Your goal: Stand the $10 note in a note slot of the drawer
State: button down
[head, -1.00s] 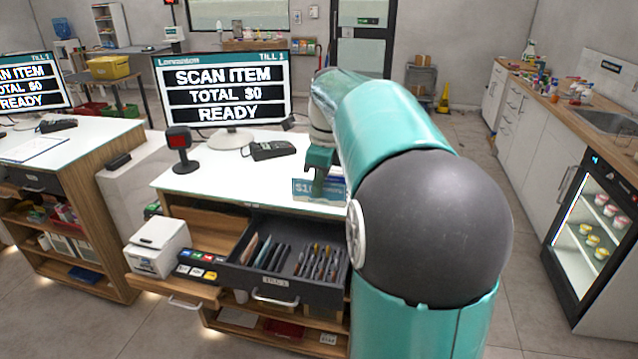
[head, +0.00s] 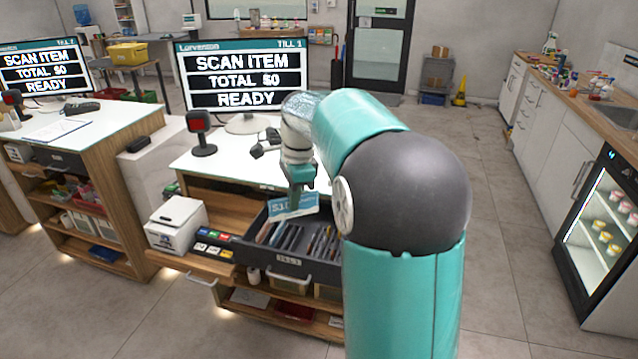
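The $10 note (head: 292,207) is a blue and white slip. My gripper (head: 297,200) is shut on its upper edge and holds it roughly upright, slightly tilted, over the back part of the open drawer (head: 291,270). The drawer is dark grey with a label and a handle on its front. It has several narrow slots (head: 289,238) with dark dividers, and some notes stand at its left and right. Whether the note's lower edge touches the drawer cannot be told. My arm hides the drawer's right back corner.
A white printer (head: 176,226) and a pad of coloured keys (head: 214,244) stand left of the drawer. The till screen (head: 245,78), a scanner (head: 201,133) and a card reader (head: 266,143) are on the counter behind. The floor at right is clear.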

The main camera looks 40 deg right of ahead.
jog(key=w+a+f+n+g, duration=0.1)
jog(key=w+a+f+n, duration=0.5)
jog(key=a+f+n, duration=0.2)
jog(key=w+a+f+n+h, duration=0.1)
jog(key=w+a+f+n, duration=0.5)
jog(key=a+f+n, duration=0.2)
jog(key=shift+a+n+g, duration=0.4)
jog(key=shift+a+n, duration=0.5)
